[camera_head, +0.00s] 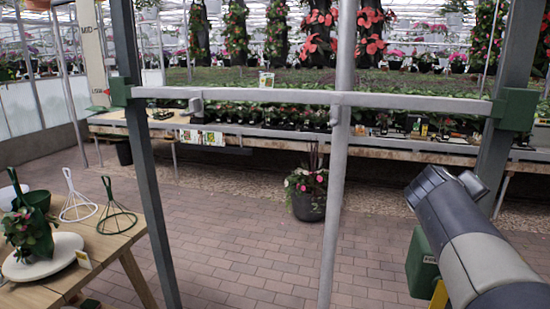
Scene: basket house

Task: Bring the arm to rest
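Part of my arm (462,235) enters at the lower right. It is a grey and black link that reaches up to a rounded dark housing. No gripper fingers show, so I cannot see whether my gripper holds anything. The arm appears in front of the brick floor, near the right dark post (510,65). A green box (422,262) with a small label shows just left of the arm.
A grey crossbar (270,97) spans dark posts ahead; a pale upright (338,170) crosses it. A flower pot (308,205) stands on open brick floor before a plant bench (250,145).

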